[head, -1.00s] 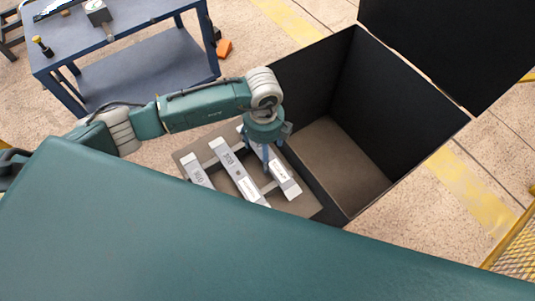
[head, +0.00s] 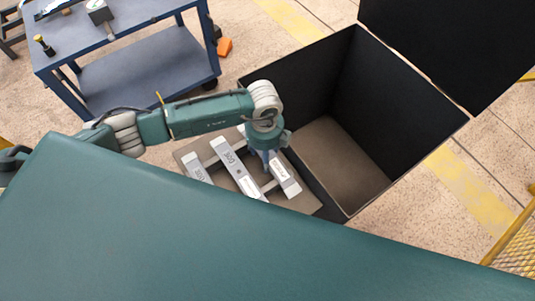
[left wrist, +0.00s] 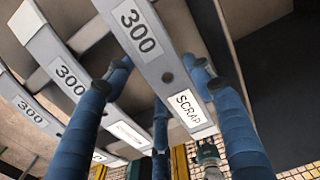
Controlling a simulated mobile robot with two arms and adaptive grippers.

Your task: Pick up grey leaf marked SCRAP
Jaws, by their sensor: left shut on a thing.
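The grey leaf marked SCRAP (head: 288,184) is the rightmost of the grey leaves on the rack in the head view. It fills the middle of the left wrist view (left wrist: 155,60), with a 300 mark and a SCRAP label. My left gripper (head: 269,168) reaches down onto this leaf. In the left wrist view, the blue fingers of my left gripper (left wrist: 160,78) are on both sides of the leaf and shut on it. The leaf still lies at rack level as far as I can tell. My right gripper is not in view.
Two other grey leaves, a middle one (head: 233,163) and a left one (head: 194,165), lie beside it on the brown rack (head: 303,205). A large open black bin (head: 342,165) stands close on the right. A blue cart (head: 147,68) stands at the back left.

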